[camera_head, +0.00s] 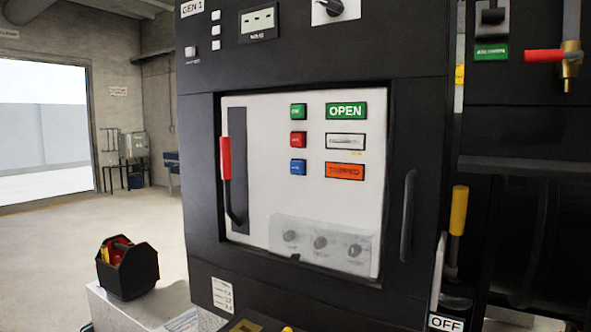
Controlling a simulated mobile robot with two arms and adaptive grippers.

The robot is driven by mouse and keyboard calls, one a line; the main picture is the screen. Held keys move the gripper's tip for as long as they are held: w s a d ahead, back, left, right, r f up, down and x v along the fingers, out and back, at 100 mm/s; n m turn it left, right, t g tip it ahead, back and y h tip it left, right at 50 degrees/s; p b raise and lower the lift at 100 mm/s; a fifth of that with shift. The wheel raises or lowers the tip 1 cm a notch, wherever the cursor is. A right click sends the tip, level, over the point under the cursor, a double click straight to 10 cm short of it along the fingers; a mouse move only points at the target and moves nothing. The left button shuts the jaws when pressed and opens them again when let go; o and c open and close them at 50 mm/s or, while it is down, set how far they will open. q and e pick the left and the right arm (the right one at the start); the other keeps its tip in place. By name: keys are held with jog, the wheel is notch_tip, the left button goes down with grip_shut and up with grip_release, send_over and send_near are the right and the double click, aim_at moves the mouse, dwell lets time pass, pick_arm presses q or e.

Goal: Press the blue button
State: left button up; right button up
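The blue button (298,167) is a small square push button on the white breaker panel (262,130). It is the lowest in a column, under a red button (298,139) and a green button (298,111). An orange TRIPPED label (344,171) sits to its right. I cannot tell whether the button is pressed in. Nothing covers it. Neither of my grippers shows in the head view.
A red-handled lever (226,170) stands left of the buttons. A black handle (408,215) is on the cabinet's right. A yellow-handled lever (458,212) and a red valve handle (543,56) are farther right. A black tool caddy (128,272) sits lower left. Floor is open left.

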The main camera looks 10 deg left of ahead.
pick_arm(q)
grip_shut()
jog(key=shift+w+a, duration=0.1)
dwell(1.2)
